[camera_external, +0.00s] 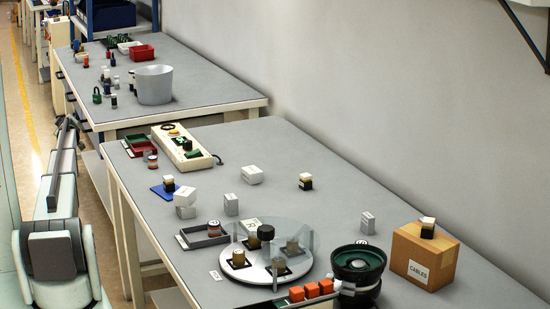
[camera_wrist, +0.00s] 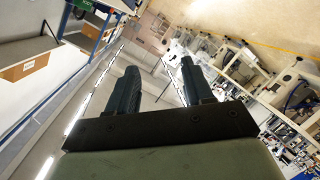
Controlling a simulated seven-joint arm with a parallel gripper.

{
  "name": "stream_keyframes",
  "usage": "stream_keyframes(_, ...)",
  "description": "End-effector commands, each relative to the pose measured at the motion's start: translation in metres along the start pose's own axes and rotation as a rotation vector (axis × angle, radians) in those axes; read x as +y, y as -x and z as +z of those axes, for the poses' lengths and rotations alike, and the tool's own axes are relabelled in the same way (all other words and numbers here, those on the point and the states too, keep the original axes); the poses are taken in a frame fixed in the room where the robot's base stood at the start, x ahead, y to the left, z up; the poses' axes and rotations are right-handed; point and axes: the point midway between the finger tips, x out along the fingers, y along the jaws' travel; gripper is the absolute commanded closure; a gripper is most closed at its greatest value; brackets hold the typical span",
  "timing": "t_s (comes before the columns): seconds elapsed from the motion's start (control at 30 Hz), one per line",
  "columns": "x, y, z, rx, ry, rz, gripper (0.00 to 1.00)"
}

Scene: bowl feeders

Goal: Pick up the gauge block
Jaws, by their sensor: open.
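No part is clearly marked as the gauge block, and I cannot tell which one it is. Small dark-based blocks with pale tops stand upright in the external view: one on the open bench (camera_external: 305,182), one on a blue mat (camera_external: 168,184) and one on the cardboard box (camera_external: 427,228). Several similar brownish parts sit on the round clear-covered turntable (camera_external: 280,278). My gripper (camera_wrist: 159,66) shows in the wrist view, open and empty, with its dark fingers apart. It is away from the bench parts and I cannot make it out in the external view.
White boxes (camera_external: 252,174) stand about the bench. A dark bowl feeder (camera_external: 357,264), orange cubes (camera_external: 312,291), a grey tray (camera_external: 202,235) and the cardboard box (camera_external: 424,256) crowd the front. Bare bench shows in the middle and right.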

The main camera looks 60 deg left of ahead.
Motion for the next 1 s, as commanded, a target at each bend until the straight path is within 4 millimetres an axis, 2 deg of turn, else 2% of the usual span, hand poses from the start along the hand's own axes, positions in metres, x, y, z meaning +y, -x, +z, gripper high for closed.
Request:
stream_keyframes(0.03, 0.011, -0.006, -0.013, 0.014, 0.003, 0.016, 0.49)
stream_keyframes(0.1, 0.025, -0.009, -0.027, 0.028, 0.001, 0.035, 0.49)
stream_keyframes(0.27, 0.061, -0.01, -0.047, 0.052, -0.028, 0.066, 0.49)
stream_keyframes(0.33, 0.082, -0.006, -0.049, 0.059, -0.055, 0.076, 0.49)
stream_keyframes(0.47, 0.118, 0.006, -0.037, 0.059, -0.129, 0.076, 0.49)
stream_keyframes(0.67, 0.163, 0.032, -0.002, 0.039, -0.257, 0.056, 0.49)
stream_keyframes(0.77, 0.189, 0.051, 0.026, 0.016, -0.343, 0.042, 0.49)
stream_keyframes(0.87, 0.22, 0.078, 0.063, -0.022, -0.455, 0.026, 0.49)
stream_keyframes(1.0, 0.264, 0.128, 0.124, -0.099, -0.644, 0.009, 0.49)
